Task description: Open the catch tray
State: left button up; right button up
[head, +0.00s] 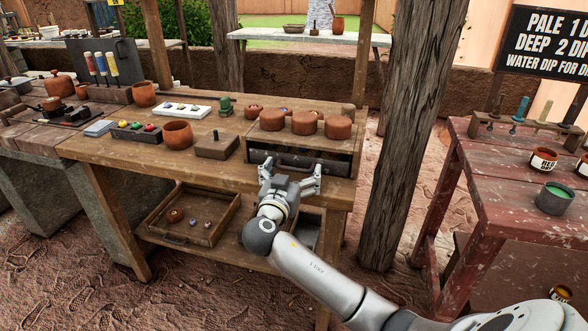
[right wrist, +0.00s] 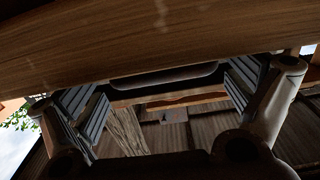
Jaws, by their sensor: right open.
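A low wooden unit stands at the right end of the workbench, and a dark-fronted tray (head: 335,166) with a dark bar handle sits in it. The tray appears to be shut, and its front is partly hidden by my gripper. My right gripper (head: 291,167) is open and empty, right in front of this tray at the bench's front edge. In the right wrist view a dark handle (right wrist: 165,76) lies between and beyond my two spread fingers, below a wooden board. I cannot tell whether the fingers touch it. My left gripper is not in view.
Several clay pots (head: 305,123) stand on top of the unit. A wooden block (head: 217,146) and a clay cup (head: 178,134) are to its left. A shallow wooden tray (head: 165,237) rests on the lower shelf. A thick post (head: 408,130) stands close on the right, before a red table (head: 493,191).

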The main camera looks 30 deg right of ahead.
jog(key=shift+w+d, duration=0.3)
jog(key=shift+c, duration=0.5)
